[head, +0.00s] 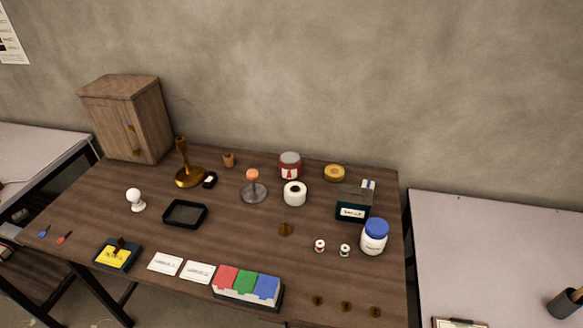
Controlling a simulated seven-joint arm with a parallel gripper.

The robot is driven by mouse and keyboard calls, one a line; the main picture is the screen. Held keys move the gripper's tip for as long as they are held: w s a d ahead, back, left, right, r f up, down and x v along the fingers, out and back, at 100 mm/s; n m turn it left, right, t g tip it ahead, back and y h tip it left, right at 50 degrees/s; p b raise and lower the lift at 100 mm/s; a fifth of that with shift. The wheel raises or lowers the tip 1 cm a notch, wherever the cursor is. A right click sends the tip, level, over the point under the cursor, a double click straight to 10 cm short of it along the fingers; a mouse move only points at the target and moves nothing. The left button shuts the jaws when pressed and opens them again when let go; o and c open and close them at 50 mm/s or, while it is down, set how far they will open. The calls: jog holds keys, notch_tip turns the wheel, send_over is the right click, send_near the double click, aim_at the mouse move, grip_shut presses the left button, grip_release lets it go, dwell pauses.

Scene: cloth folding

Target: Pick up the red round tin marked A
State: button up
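The red round tin (290,166) stands upright at the back of the wooden table, a little right of its middle. It has a grey top and a pale label on its front with a red mark that looks like an A. A white roll (295,193) stands just in front of it, close to its base. My gripper is not in view.
A grey stand with an orange top (253,187) is left of the tin, and a round yellow tin (334,173) is to its right. A dark labelled box (353,203) and a blue-lidded jar (374,237) stand further right. A wooden cabinet (129,119) fills the back left corner.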

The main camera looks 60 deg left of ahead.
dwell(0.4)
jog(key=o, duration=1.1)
